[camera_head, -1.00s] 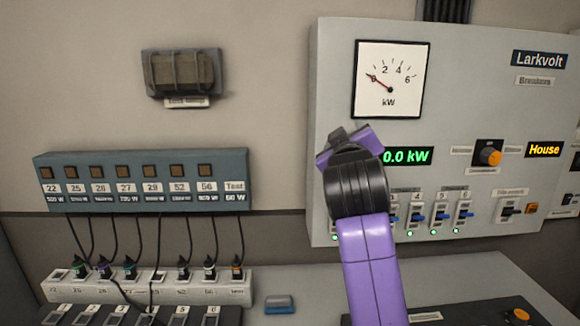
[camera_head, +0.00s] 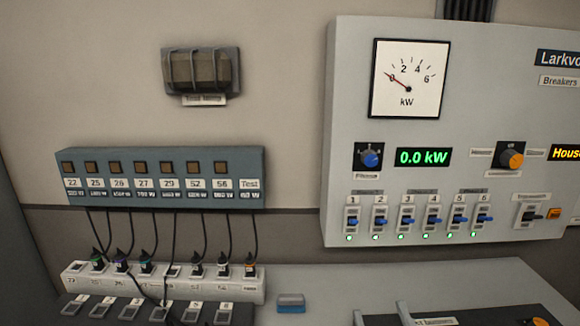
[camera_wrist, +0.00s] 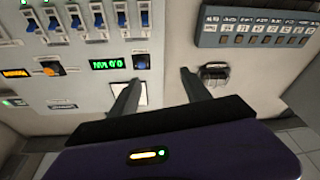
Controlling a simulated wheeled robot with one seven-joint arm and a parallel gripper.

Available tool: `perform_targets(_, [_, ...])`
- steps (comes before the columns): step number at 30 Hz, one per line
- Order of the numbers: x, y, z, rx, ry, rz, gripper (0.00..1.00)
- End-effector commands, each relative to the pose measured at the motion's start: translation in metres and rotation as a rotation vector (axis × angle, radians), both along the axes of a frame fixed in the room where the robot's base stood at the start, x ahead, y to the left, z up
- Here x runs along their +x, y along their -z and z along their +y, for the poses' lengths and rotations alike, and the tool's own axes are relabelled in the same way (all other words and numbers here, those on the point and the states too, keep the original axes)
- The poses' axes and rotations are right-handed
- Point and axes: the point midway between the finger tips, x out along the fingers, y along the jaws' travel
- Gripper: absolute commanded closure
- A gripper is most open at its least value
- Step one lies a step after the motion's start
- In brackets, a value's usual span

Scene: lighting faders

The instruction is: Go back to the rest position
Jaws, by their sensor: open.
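My gripper (camera_wrist: 160,76) is open in the wrist view, with its two dark fingers apart and nothing between them. It points toward the wall and panel and touches nothing that I can see. The grey Larkvolt panel (camera_head: 345,190) is now unblocked. Its kW meter (camera_head: 408,78) points at 0 and its green display (camera_head: 423,157) reads 0.0 kW.
Several blue breaker levers (camera_head: 407,221) and a blue knob (camera_head: 370,158) sit on the panel. At left are a teal lamp box (camera_head: 160,198), cables into a white socket strip (camera_head: 250,290), and a wall-mounted caged unit (camera_head: 201,72). A small blue block (camera_head: 291,302) lies on the desk.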

Motion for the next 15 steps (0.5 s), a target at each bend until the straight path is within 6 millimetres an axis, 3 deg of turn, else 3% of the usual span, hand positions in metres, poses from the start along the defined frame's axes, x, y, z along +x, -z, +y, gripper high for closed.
perform_targets(1, [-0.02,0.013,-0.004,0.016,-0.004,0.016,0.44])
perform_targets(6, [-0.081,0.04,-0.014,0.077,-0.017,0.05,0.44])
perform_targets(15, [-0.186,0.07,-0.031,0.166,-0.007,0.151,0.44])
